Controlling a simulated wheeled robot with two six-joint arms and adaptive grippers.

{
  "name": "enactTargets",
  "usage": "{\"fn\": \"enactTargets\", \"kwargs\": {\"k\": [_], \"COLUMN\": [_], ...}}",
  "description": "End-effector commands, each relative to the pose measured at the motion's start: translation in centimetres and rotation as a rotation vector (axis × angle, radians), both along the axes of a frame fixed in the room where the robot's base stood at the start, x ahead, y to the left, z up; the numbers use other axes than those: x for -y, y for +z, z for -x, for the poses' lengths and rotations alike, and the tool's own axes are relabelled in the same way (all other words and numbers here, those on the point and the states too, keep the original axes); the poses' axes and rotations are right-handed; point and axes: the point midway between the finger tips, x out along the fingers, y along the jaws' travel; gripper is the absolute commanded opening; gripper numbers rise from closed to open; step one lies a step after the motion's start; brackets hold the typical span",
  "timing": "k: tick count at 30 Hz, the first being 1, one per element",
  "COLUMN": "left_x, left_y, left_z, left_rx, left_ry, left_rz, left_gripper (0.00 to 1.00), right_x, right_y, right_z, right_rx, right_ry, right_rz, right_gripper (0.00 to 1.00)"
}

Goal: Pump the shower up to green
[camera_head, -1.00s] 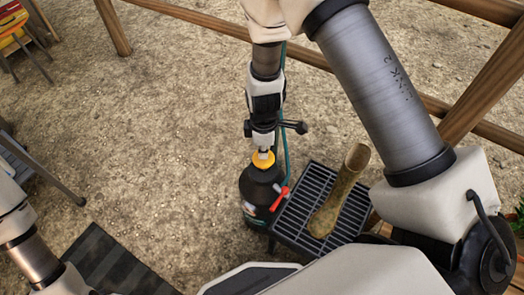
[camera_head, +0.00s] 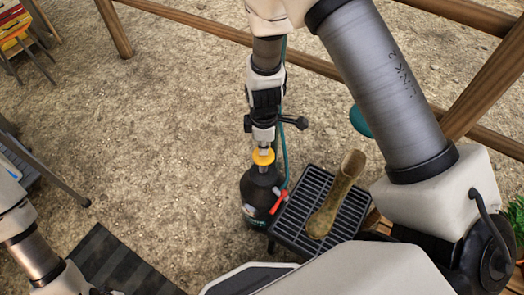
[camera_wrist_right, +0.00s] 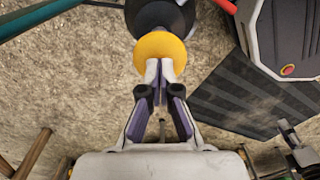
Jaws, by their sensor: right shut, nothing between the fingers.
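The shower is a dark pressure bottle (camera_head: 258,192) standing upright on the gravel, with a red lever (camera_head: 279,202) and a teal hose (camera_head: 284,160). Its yellow pump handle (camera_head: 263,157) stands above the bottle top, a thin shaft showing below it. My right gripper (camera_head: 263,146) is shut and empty, pointing down with its fingertips at the top of the handle. In the right wrist view the closed tips (camera_wrist_right: 159,70) overlap the yellow handle (camera_wrist_right: 160,52); whether they touch, I cannot tell. No gauge reading is legible. My left arm (camera_head: 40,262) is at lower left; its fingers are not clear.
A dark grated step (camera_head: 300,225) with a tan boot (camera_head: 336,195) stands right beside the bottle. Wooden rails (camera_head: 210,24) run behind. A dark striped mat (camera_head: 112,262) lies at lower left. The gravel left of the bottle is clear.

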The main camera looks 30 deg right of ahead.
Motion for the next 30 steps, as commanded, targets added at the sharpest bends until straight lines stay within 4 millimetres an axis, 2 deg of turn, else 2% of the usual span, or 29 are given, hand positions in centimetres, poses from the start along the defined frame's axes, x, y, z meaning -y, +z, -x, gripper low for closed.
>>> {"fn": "enactTargets", "kwargs": {"k": [14,30], "left_x": [0.0,0.0], "left_y": [-0.1,-2.9], "left_z": [0.0,0.0], "left_rx": [0.0,0.0], "left_ry": [0.0,0.0], "left_rz": [0.0,0.0], "left_gripper": [0.43,0.43], "right_x": [0.0,0.0], "right_y": [-0.1,-3.3], "right_z": [0.0,-0.1], "right_rx": [0.001,0.001], "right_ry": [0.0,-0.001], "right_rz": [0.0,0.0], "right_gripper": [0.0,0.0]}}
